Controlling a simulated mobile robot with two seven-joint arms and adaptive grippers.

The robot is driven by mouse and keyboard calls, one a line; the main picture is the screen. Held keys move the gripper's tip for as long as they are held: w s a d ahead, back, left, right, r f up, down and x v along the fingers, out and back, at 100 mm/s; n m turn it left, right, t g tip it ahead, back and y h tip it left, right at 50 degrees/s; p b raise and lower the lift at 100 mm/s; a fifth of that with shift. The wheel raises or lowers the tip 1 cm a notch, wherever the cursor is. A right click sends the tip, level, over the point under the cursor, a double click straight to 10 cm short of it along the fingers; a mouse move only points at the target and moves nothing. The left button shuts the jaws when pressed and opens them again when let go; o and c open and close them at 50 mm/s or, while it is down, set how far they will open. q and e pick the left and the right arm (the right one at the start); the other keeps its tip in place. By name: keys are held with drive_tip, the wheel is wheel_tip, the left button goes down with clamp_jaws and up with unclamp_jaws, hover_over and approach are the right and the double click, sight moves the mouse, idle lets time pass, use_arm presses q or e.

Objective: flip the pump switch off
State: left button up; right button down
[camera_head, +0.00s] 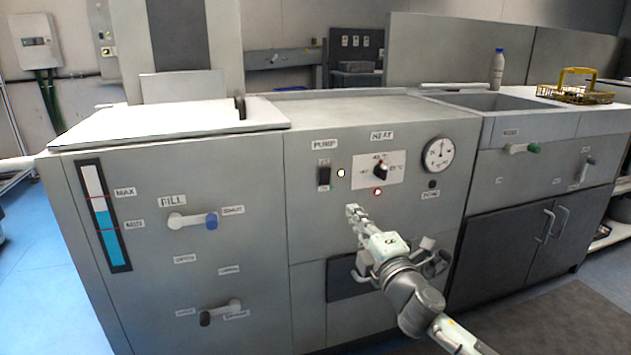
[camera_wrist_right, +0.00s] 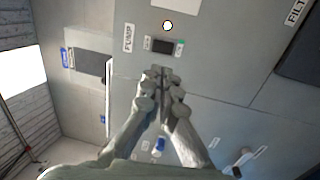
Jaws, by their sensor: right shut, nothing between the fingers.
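The pump switch (camera_head: 324,178) is a small dark rocker on the grey front panel, under the PUMP label (camera_head: 324,144). A lamp (camera_head: 341,173) beside it glows yellow-white. I cannot tell clearly which way the rocker is tipped. In the wrist view the switch (camera_wrist_right: 162,46) and the lit lamp (camera_wrist_right: 167,25) lie just beyond my fingertips. My right gripper (camera_head: 353,211) is shut and empty, in front of the panel, below and right of the switch in the head view. Its closed fingers (camera_wrist_right: 161,72) point toward the switch, apparently apart from it. My left gripper is out of view.
The heat knob (camera_head: 380,170), a red-lit lamp (camera_head: 377,191) and a round gauge (camera_head: 438,154) are right of the switch. The blue-tipped fill handle (camera_head: 193,221) sticks out at the left. A bottle (camera_head: 498,69) and yellow basket (camera_head: 575,93) stand on the right counter.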

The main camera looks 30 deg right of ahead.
sight(327, 172)
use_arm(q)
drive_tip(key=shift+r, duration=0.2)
use_arm(e)
drive_tip(key=shift+r, duration=0.25)
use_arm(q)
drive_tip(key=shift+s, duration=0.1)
use_arm(e)
drive_tip(key=x, duration=1.2)
drive_tip(key=shift+w, duration=0.45)
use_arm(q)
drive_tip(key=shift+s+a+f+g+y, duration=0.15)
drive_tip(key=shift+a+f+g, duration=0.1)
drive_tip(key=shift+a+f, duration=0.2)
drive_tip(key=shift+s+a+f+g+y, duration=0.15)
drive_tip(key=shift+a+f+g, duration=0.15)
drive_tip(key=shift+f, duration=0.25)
use_arm(e)
drive_tip(key=shift+w+d, duration=0.1)
drive_tip(key=shift+w, duration=0.45)
use_arm(q)
drive_tip(key=shift+p, duration=0.35)
use_arm(e)
drive_tip(key=shift+r, duration=0.1)
